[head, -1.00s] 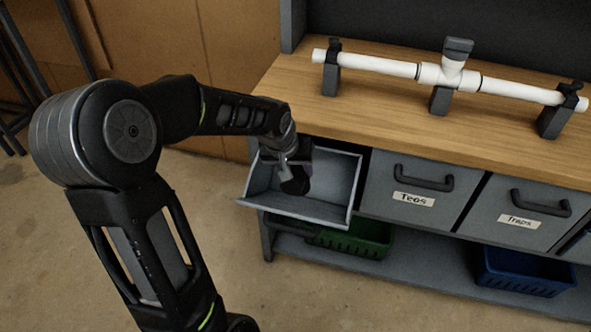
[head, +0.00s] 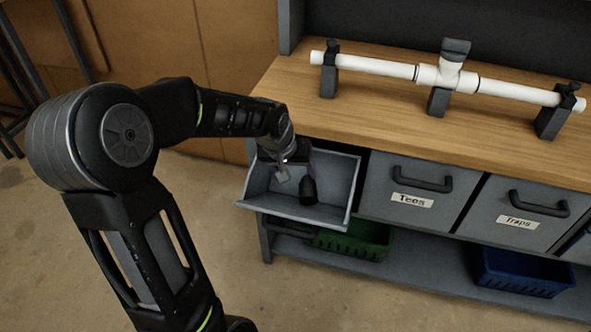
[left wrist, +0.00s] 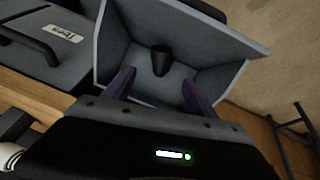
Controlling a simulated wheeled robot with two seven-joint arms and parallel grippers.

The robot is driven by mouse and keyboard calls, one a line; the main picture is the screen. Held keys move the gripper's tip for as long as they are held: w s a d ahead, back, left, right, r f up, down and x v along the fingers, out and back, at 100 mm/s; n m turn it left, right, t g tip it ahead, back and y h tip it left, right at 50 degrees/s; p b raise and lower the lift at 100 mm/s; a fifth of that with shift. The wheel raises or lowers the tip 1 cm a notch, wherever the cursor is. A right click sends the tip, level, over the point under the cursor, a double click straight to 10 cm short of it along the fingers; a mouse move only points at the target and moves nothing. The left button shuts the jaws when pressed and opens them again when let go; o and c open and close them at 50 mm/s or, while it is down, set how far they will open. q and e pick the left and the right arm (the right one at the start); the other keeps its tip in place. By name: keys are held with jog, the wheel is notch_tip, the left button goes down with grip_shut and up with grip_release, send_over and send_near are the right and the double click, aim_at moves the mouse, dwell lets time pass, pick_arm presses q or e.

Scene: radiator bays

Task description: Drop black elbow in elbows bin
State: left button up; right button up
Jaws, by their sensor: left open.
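The black elbow (head: 308,191) is inside the tilted-out grey bin (head: 340,180) at the left end of the bench. In the left wrist view the elbow (left wrist: 160,61) shows against the bin's inner wall, ahead of the fingers and apart from them. I cannot tell whether it rests on the bin floor or is still falling. My left gripper (head: 294,172) is over the bin's opening; its two purple fingers (left wrist: 158,92) are spread with nothing between them. This bin's label is hidden from view. My right gripper is not in view.
Closed drawers labelled Tees (head: 405,190) and Traps (head: 515,225) are to the right. A white pipe with a tee (head: 440,76) lies on stands on the wooden bench top (head: 390,120). A green crate (head: 350,240) and a blue crate (head: 520,272) sit on the lower shelf.

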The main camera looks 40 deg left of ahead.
pick_arm(q)
jog(key=v, duration=0.7)
jog(key=shift+r, duration=0.25)
jog(key=shift+s, duration=0.15)
dwell(0.9)
